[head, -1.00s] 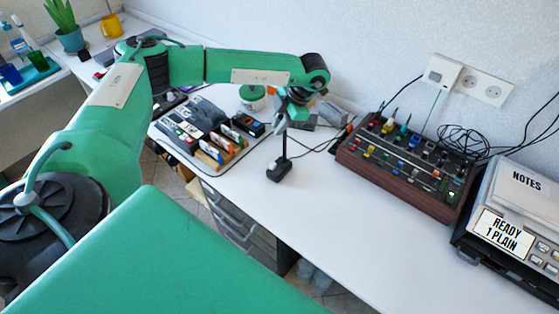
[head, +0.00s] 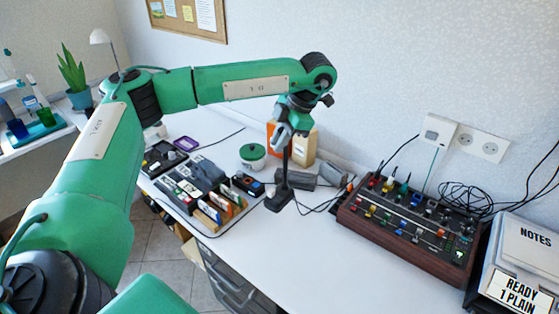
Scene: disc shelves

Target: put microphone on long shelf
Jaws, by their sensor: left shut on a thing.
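The microphone (head: 279,200) has a dark block base and a thin upright stem. It is upright above or on the white desk, left of the mixer; I cannot tell whether its base touches the desk. My left gripper (head: 284,138) reaches down from above and is shut on the upper stem, hiding the microphone's top. No long shelf can be made out in this view. My right gripper is not in view.
A mixer (head: 405,222) with colourful knobs and a notes machine (head: 525,245) stand to the right. The front desk is clear.

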